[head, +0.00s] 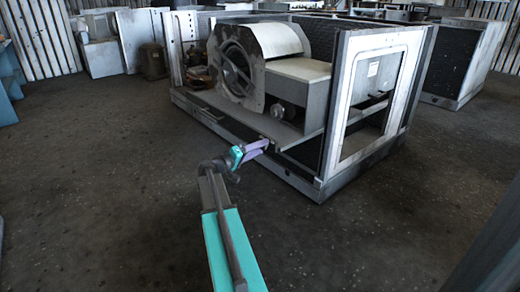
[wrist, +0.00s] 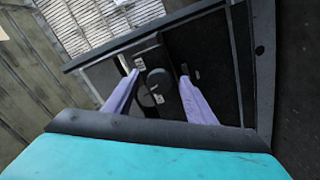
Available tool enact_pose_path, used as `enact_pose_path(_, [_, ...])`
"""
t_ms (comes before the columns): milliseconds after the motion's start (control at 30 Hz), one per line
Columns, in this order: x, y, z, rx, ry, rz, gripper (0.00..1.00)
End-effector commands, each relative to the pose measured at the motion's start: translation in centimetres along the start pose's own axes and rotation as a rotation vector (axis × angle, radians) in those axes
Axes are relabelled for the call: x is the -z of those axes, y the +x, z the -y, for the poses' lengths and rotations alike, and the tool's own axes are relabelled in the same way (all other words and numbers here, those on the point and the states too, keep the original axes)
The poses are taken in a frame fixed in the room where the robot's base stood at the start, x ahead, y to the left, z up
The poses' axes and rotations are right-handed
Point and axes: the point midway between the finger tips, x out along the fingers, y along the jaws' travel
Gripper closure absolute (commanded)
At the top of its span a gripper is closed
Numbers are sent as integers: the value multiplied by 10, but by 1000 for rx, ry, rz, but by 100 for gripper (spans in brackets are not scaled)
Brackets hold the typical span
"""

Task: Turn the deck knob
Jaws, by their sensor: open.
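My gripper (head: 258,148) is at the front edge of the blower housing (head: 330,178), with its purple fingers pointing at the deck. In the wrist view my gripper (wrist: 157,73) is open, its two fingers spread apart. A small round grey knob, which looks like the deck knob (wrist: 157,77), shows between the fingers on a dark panel. I cannot tell whether either finger touches it. In the head view the knob is too small to make out near the fingertips.
A blower drum (head: 233,68) and a grey box (head: 298,85) sit inside the housing. A white-framed open end panel (head: 345,95) stands upright to the right of my gripper. The floor (head: 100,200) left of my arm is clear. Other metal cabinets stand behind.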

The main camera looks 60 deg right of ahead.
Motion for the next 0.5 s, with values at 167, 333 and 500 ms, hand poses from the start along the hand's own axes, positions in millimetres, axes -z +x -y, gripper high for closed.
enact_pose_path(167, [1, -15, -2, 1, 0, -2, 50])
enact_pose_path(333, [1, -39, -2, 2, -2, -2, 50])
enact_pose_path(500, [2, -67, -3, 2, -1, -3, 50])
